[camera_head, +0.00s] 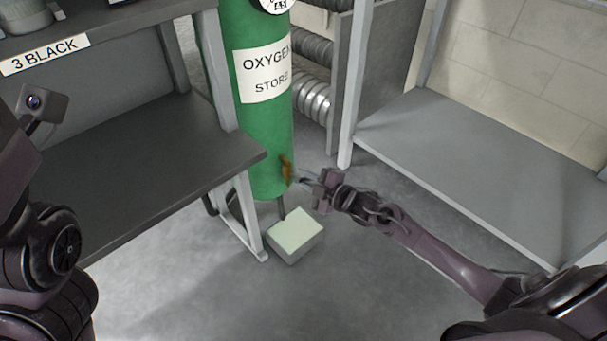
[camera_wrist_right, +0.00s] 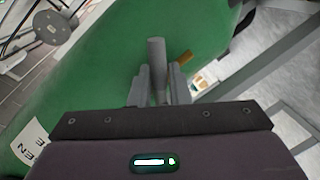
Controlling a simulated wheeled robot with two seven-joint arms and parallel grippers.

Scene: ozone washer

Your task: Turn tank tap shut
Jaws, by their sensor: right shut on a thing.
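The green oxygen tank (camera_head: 264,135) stands upright in the middle of the head view and fills much of the right wrist view (camera_wrist_right: 100,60). Low on its right side is an orange-brown piece (camera_head: 286,168), which also shows in the right wrist view (camera_wrist_right: 185,58). Beside it, a grey bar-like tap handle (camera_wrist_right: 157,62) lies between the fingers of my right gripper (camera_wrist_right: 157,88). My right gripper (camera_head: 307,181) is shut on this handle, reaching in from the right. The handle is too small to make out in the head view. My left arm shows at the left edge, without its fingertips.
A pale-topped box (camera_head: 296,232) sits on the floor below the tank. A dark shelf unit (camera_head: 150,165) stands to the left, and a grey shelf (camera_head: 480,170) to the right. Ribbed pipes (camera_head: 312,97) run behind the tank. Floor in front is clear.

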